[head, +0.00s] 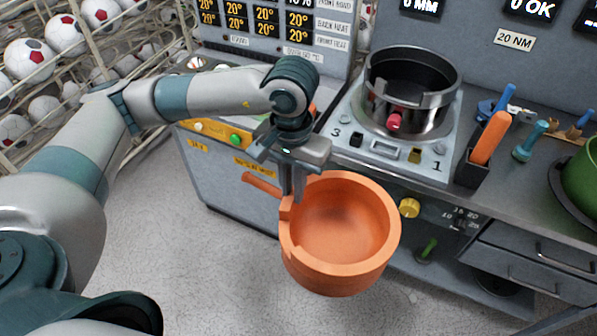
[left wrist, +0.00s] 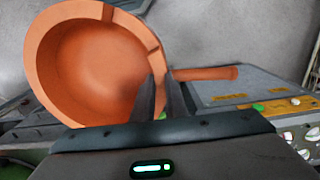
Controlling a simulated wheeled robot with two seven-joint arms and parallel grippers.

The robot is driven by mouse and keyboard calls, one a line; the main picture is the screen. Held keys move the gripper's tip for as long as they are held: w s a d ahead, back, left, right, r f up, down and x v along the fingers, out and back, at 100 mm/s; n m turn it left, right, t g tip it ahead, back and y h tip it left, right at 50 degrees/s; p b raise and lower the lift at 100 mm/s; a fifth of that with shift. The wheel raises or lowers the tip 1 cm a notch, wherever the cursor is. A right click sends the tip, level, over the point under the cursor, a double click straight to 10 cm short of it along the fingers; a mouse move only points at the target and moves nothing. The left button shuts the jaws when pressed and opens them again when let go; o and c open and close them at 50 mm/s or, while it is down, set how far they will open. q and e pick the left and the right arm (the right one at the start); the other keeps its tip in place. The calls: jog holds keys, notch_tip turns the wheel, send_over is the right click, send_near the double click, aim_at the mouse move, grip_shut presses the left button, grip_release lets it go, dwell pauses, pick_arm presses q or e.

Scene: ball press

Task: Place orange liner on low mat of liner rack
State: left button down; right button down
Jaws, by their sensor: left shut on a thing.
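The orange liner (head: 342,273) is a round open bowl with a thick rim and a straight side handle (head: 262,186). My left gripper (head: 297,190) is shut on its rim beside the handle and holds it in the air in front of the bench. In the left wrist view, the liner (left wrist: 85,60) fills the upper left, with the gripper fingers (left wrist: 160,98) at its rim and its handle to the right. I cannot make out the liner rack or its low mat for certain. My right gripper is not in view.
A metal pot (head: 412,80) with a red knob stands on the bench plate. An orange-handled tool in a dark holder (head: 470,172), blue tools (head: 531,140) and a green bowl (head: 582,178) are to its right. Ball racks (head: 60,75) stand at upper left. The floor (head: 225,270) is clear.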

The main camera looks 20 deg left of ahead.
pick_arm(q)
jog(key=w+d+r+m, duration=0.4)
jog(key=d+r+m, duration=0.3)
jog(key=d, duration=0.6)
notch_tip(320, 180, up, 3)
jog(key=shift+w+d+f+m, duration=0.1)
jog(key=shift+w+d+m, duration=0.05)
jog(key=shift+m, duration=0.15)
